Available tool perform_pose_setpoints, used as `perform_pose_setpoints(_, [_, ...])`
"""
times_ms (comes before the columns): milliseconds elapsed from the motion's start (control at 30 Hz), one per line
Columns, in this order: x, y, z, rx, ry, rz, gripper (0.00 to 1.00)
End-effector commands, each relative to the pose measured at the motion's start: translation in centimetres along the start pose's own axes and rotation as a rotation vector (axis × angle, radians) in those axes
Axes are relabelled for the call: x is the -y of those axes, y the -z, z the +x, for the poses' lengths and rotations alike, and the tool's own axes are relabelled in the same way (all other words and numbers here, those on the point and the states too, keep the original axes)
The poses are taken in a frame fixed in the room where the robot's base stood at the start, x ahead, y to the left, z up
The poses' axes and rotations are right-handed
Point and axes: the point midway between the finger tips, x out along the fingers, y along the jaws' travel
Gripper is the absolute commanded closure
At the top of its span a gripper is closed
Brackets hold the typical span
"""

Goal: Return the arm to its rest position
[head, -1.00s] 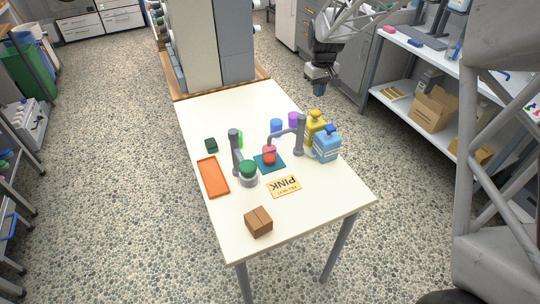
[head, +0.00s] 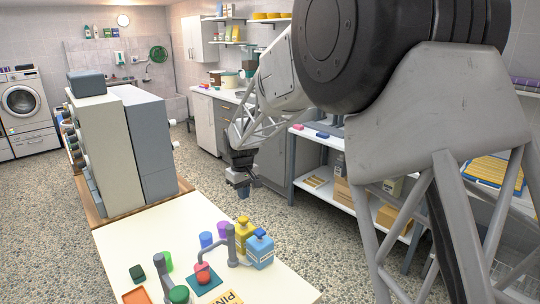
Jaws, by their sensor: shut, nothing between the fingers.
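My gripper (head: 243,191) hangs at the end of my raised arm in the head view, pointing down. It is shut and empty. In the picture it shows beyond the right edge of the white table (head: 150,232), above the floor and clear of the things on the table. My large upper arm links fill the right side of the view and hide part of the shelving behind.
The table holds a blue bottle (head: 260,250), a yellow bottle (head: 243,232), a red ball-like item (head: 202,274), small cups and an orange tray (head: 136,297). A grey cabinet block (head: 152,150) stands at its far end. White shelving (head: 325,200) stands right.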

Motion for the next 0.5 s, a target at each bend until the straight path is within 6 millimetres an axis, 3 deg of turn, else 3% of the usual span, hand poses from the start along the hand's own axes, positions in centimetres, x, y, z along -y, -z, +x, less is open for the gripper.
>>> perform_pose_setpoints(267, [-1.1, -4.7, -3.1, -0.019, -0.008, 0.065, 1.00])
perform_pose_setpoints(500, [-1.9, -11.2, -6.5, -0.042, -0.019, 0.153, 1.00])
